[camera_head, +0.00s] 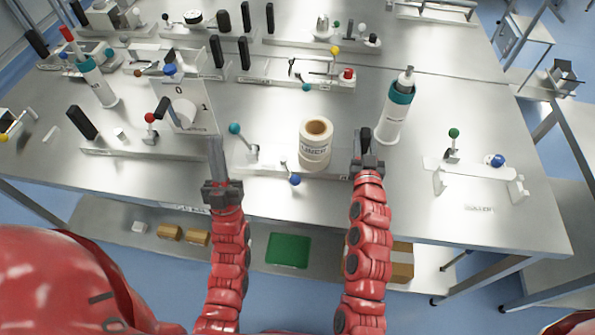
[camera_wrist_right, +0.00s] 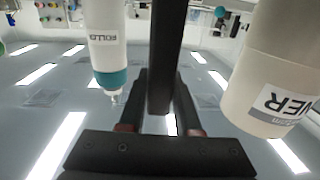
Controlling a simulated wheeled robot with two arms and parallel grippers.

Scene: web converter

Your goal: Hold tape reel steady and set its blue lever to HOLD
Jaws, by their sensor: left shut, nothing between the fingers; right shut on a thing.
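The cream tape reel (camera_head: 316,145) stands upright on a low grey base in the middle of the front table; it also shows at the right of the right wrist view (camera_wrist_right: 270,85). A lever with a blue ball (camera_head: 295,180) is at the front of that base, left of the reel; its setting is unreadable. My right gripper (camera_head: 367,152) is shut on a black upright post (camera_wrist_right: 167,55), just right of the reel and apart from it. My left gripper (camera_head: 217,150) is shut and empty, left of the blue lever, with its fingers pointing toward the 0/1 panel.
A teal-ball lever (camera_head: 235,128) stands between my left gripper and the reel. A teal-capped bottle (camera_head: 396,108) is right of my right gripper. A 0/1 panel (camera_head: 187,103) and red-ball lever (camera_head: 149,118) are on the left. A rail with green and blue knobs (camera_head: 470,178) lies right.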

